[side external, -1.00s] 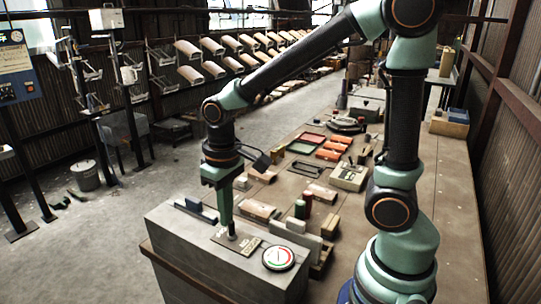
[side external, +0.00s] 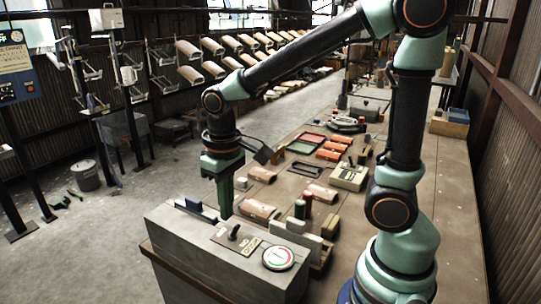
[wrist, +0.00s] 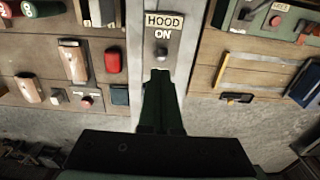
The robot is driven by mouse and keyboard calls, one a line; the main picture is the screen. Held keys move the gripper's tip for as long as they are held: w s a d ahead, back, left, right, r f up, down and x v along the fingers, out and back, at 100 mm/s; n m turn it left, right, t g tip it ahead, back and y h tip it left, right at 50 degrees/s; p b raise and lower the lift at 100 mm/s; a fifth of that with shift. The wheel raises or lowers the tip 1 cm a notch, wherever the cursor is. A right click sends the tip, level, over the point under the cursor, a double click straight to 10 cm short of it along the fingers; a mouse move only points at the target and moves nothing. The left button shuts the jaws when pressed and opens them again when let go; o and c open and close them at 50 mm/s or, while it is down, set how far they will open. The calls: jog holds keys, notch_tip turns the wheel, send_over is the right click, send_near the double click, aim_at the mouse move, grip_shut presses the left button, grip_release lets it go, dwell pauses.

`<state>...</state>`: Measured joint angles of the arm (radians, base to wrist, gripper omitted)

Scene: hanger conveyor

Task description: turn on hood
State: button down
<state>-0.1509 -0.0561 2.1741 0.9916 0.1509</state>
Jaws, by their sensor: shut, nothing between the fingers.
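The hood switch is a short dark lever (side external: 234,232) on a small plate (side external: 237,242) on top of the grey box in the side external view. In the wrist view a plate (wrist: 164,20) reads HOOD with ON beneath it, and the dark switch knob (wrist: 161,52) sits just below the word ON. My gripper (side external: 225,215) points down beside the lever, a little to its left and behind it, apart from it. In the wrist view my gripper (wrist: 159,73) is shut and empty, its tip just below the knob. Exact height above the box is unclear.
A round red, white and green gauge (side external: 278,258) sits on the grey box (side external: 190,250), right of the switch plate. Pale blocks, green and red cylinders (side external: 307,204) and trays crowd the bench behind. The floor on the left is mostly clear.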

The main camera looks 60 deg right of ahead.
jog(key=shift+s+r, duration=0.1)
jog(key=s+r, duration=0.6)
jog(key=r, duration=0.1)
jog(key=shift+s, duration=0.4)
